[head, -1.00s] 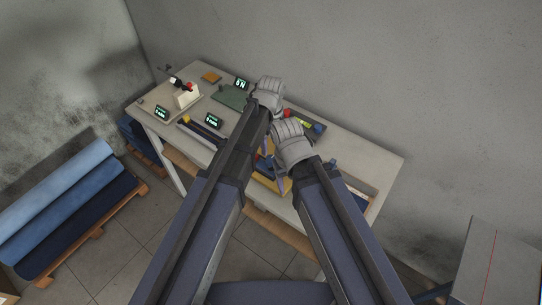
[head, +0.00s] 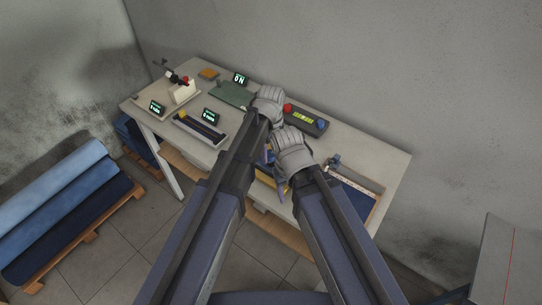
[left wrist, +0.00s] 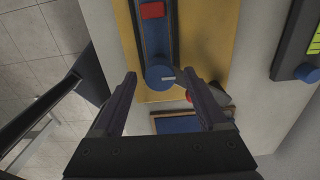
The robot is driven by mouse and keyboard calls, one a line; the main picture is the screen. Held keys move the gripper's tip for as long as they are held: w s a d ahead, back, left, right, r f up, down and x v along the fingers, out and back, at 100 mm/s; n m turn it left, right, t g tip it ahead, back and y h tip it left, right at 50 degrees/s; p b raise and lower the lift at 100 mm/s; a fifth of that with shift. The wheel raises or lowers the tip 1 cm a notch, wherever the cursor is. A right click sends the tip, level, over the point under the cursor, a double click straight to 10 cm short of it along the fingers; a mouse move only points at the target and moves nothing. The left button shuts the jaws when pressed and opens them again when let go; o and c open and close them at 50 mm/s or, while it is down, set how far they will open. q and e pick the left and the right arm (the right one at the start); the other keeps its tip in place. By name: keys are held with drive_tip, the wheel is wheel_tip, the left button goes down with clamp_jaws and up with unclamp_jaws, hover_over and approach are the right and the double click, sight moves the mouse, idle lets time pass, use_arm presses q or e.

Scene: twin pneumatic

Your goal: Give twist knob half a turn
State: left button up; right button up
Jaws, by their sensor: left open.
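A blue round knob (left wrist: 160,77) with a white mark sits at the end of a blue rail on a yellow board (left wrist: 208,35). The board shows only in part in the head view (head: 266,181). My left gripper (left wrist: 161,80) is open, with its fingers on either side of the knob and apart from it. In the head view my left gripper (head: 268,157) is mostly hidden behind my arms. My right gripper (head: 282,190) is near the table's front edge, and its jaws are largely hidden. A second blue knob (left wrist: 307,72) is on a dark device.
The dark device (head: 304,118) with a red button and lit display is at the back. A framed blue panel (left wrist: 175,123) lies beside the board. A dark tray (head: 200,128) and green plate (head: 231,95) are at the left. The back right tabletop is clear.

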use_arm(q)
drive_tip(key=shift+f, duration=0.1)
clamp_jaws()
idle(0.6)
